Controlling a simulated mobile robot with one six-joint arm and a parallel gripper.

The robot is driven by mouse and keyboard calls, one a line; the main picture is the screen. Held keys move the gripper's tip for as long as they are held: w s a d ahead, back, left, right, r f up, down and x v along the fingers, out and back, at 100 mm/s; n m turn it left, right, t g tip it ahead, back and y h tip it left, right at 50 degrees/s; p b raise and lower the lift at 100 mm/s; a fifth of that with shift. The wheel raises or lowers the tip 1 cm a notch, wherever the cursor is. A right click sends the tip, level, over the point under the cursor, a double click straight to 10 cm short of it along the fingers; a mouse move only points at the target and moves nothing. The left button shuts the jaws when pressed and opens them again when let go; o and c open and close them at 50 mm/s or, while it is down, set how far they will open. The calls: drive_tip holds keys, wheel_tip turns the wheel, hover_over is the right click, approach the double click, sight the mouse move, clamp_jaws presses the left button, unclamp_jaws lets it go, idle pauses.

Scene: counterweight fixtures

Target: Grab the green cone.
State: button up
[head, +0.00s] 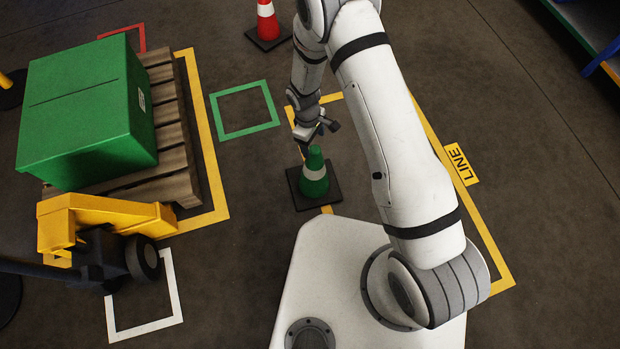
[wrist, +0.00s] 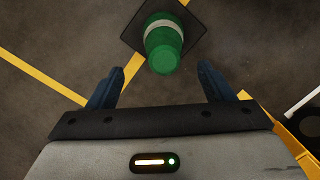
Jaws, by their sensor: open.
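The green cone (head: 314,177) has a white band and a black square base, and stands upright on the floor just in front of my base. My gripper (head: 317,132) is above it in the head view, pointing down. In the wrist view the green cone (wrist: 163,50) is at the top centre, ahead of the space between the two fingers of my gripper (wrist: 161,88). The fingers are apart and empty. The cone's tip lies near the line between the fingertips, and I cannot tell the exact height between them.
A red cone (head: 267,22) stands farther back. A green box (head: 85,110) sits on a wooden pallet (head: 168,185) at the left, with a yellow pallet jack (head: 85,222) in front of it. A green floor square (head: 245,132) to the left of my gripper is empty.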

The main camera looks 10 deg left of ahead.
sight(315, 154)
drive_tip(key=f+b, duration=0.1)
drive_tip(key=f, duration=0.1)
drive_tip(key=f+b, duration=0.1)
drive_tip(key=f, duration=0.1)
drive_tip(key=s+d+f, duration=0.1)
drive_tip(key=f, duration=0.1)
drive_tip(key=shift+f+b, duration=0.4)
drive_tip(key=shift+r, duration=0.1)
drive_tip(key=shift+c, duration=0.4)
drive_tip(key=shift+s, duration=0.1)
clamp_jaws()
